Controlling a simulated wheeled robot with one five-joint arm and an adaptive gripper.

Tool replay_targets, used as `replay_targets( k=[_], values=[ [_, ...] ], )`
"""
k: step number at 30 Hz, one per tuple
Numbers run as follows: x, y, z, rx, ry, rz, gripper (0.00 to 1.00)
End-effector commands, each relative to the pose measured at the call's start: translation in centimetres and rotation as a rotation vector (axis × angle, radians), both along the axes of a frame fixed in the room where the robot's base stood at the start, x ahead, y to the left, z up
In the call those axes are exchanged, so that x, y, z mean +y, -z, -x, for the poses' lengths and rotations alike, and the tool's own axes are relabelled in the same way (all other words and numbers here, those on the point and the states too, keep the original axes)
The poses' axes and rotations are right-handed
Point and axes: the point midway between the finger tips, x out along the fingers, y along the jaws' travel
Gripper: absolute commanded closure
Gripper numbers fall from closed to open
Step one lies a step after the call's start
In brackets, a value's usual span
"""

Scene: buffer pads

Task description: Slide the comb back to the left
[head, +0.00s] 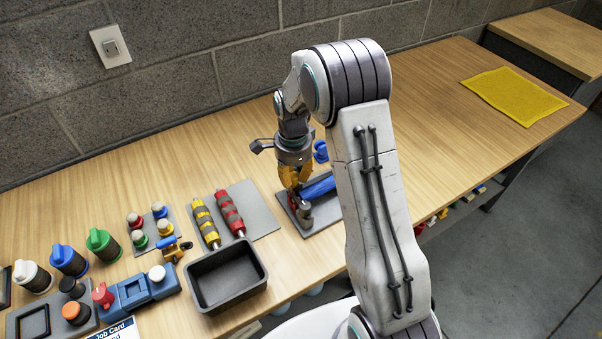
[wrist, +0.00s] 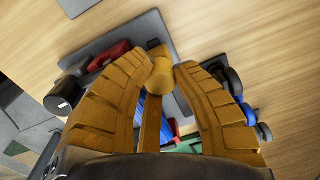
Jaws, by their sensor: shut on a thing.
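My gripper (head: 292,187) is pointed down over a grey plate (head: 325,223) on the bench. In the wrist view my gripper (wrist: 161,74) has its two orange fingers closed around a rounded yellow knob (wrist: 161,79). A blue ribbed part (wrist: 152,124) shows behind the knob, between the fingers; I take it to be the comb, but its teeth and ends are hidden. In the head view a long blue part (head: 318,188) lies on the plate, just right of the gripper. My arm covers its right end.
Left of the plate are red and yellow ribbed rollers (head: 230,212) on a grey mat and a dark open bin (head: 228,276). Several coloured-cap items stand further left. A yellow mat (head: 513,95) lies far right, with bare bench before it.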

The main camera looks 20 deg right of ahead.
Motion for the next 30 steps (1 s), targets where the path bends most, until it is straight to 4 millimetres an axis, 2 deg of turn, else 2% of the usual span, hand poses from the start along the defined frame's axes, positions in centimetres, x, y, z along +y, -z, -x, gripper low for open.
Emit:
replay_targets(
  k=[5,6,14,23,26,30],
  values=[
    [0.2,0.2,0.3,0.009,-0.006,0.0,1.0],
    [0.2,0.2,0.3,0.01,-0.006,0.001,0.71],
    [0.1,0.1,0.1,0.006,-0.005,0.0,0.47],
    [0.1,-0.1,0.1,0.003,-0.004,0.0,0.47],
    [0.1,-0.8,0.0,0.001,-0.004,0.0,0.47],
    [0.1,-2.7,0.1,0.0,-0.004,0.0,0.47]
  ],
)
